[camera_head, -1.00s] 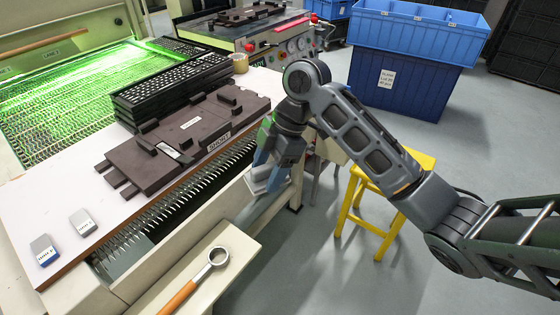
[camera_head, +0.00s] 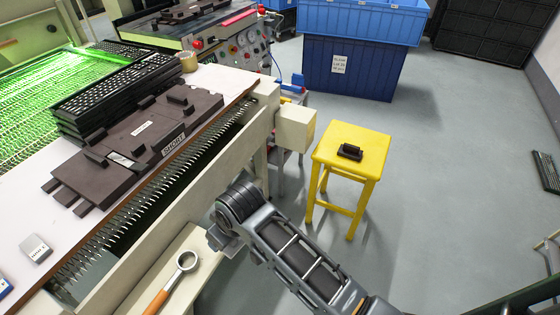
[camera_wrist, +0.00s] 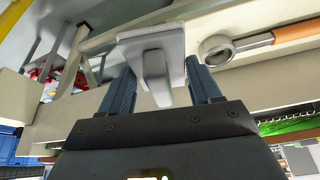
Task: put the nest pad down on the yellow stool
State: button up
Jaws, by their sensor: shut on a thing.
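The yellow stool (camera_head: 336,142) stands on the floor right of the machine, its seat in plain view. A small black block (camera_head: 350,152) lies on the seat, with bare yellow around it. In the wrist view my gripper (camera_wrist: 160,76) is shut on a light grey piece (camera_wrist: 153,70), which I take to be the nest pad. It has a flat plate with a pale ribbed edge and a stem between my fingers. In the head view the fingers and the held piece cannot be made out clearly; my wrist is low beside the machine's front, left of the stool.
A ring-ended tool with a wooden handle (camera_head: 186,262) lies on the machine's front ledge, close to my gripper. A cream box (camera_head: 296,127) juts from the machine's corner beside the stool. Blue crates (camera_head: 352,68) stand behind. The floor right of the stool is open.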

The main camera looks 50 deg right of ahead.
aim_at(358, 135)
jog(key=i+l+z, duration=0.2)
jog(key=i+z, duration=0.8)
jog(key=i+j+z, duration=0.1)
jog(key=i+z, duration=0.35)
